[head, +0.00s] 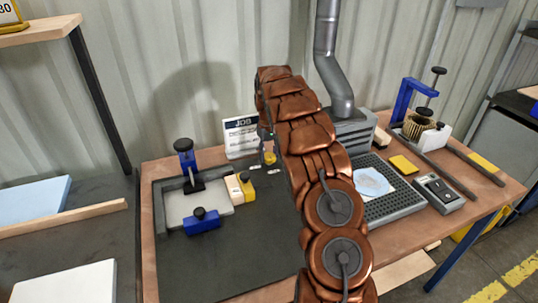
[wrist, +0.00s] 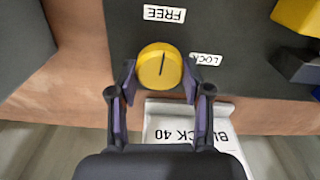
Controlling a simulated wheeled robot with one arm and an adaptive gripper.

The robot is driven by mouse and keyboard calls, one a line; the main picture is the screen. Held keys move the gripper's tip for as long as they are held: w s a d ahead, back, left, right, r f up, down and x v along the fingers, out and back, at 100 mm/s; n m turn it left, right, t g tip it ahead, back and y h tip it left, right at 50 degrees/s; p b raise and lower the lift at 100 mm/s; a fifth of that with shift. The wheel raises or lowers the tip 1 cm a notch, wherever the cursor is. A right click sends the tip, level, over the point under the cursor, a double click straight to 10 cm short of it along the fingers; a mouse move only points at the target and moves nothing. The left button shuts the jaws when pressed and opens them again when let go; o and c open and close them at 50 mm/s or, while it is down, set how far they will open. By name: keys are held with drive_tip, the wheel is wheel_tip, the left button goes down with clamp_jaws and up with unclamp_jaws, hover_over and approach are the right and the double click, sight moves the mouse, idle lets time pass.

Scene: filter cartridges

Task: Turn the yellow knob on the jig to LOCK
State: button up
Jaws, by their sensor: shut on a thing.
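The round yellow knob (wrist: 152,70) sits on a dark board with its black line pointing up toward the FREE label (wrist: 163,14) in the wrist view. The LOCK label (wrist: 206,60) lies just right of the knob. My gripper (wrist: 160,78) has one finger on each side of the knob and is shut on it. In the head view the knob (head: 270,158) shows small beside my arm, and my gripper (head: 265,145) is partly hidden there. The jig (head: 165,215), with blue clamps and a pale plate, stands to the left on the dark mat.
A white job sign (head: 240,138) stands close behind the knob; its BLOCK 40 text shows in the wrist view (wrist: 188,128). A yellow block (head: 240,188) is on the jig's right side. A grey perforated tray (head: 395,208) is right of my arm. The front mat is clear.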

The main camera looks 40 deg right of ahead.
drive_tip(key=m+b, duration=0.1)
drive_tip(key=m, duration=0.1)
drive_tip(key=m+b, duration=0.1)
drive_tip(key=b, duration=0.1)
drive_tip(key=shift+f+m, duration=0.2)
drive_tip(key=shift+m, duration=0.2)
drive_tip(key=m+b, duration=0.2)
drive_tip(key=m, duration=0.2)
drive_tip(key=shift+d+m, duration=0.1)
drive_tip(key=shift+m, duration=0.2)
drive_tip(key=m+b, duration=0.2)
drive_tip(key=m, duration=0.2)
drive_tip(key=shift+s, duration=0.1)
drive_tip(key=shift+s+d+r+m+b, duration=0.1)
drive_tip(key=shift+m+b, duration=0.45)
drive_tip(key=shift+m, duration=0.65)
drive_tip(key=shift+r+m+b, duration=0.1)
drive_tip(key=shift+m+b, duration=0.4)
drive_tip(key=shift+m, duration=0.7)
drive_tip(key=o, duration=1.2)
drive_tip(key=shift+c, duration=0.2)
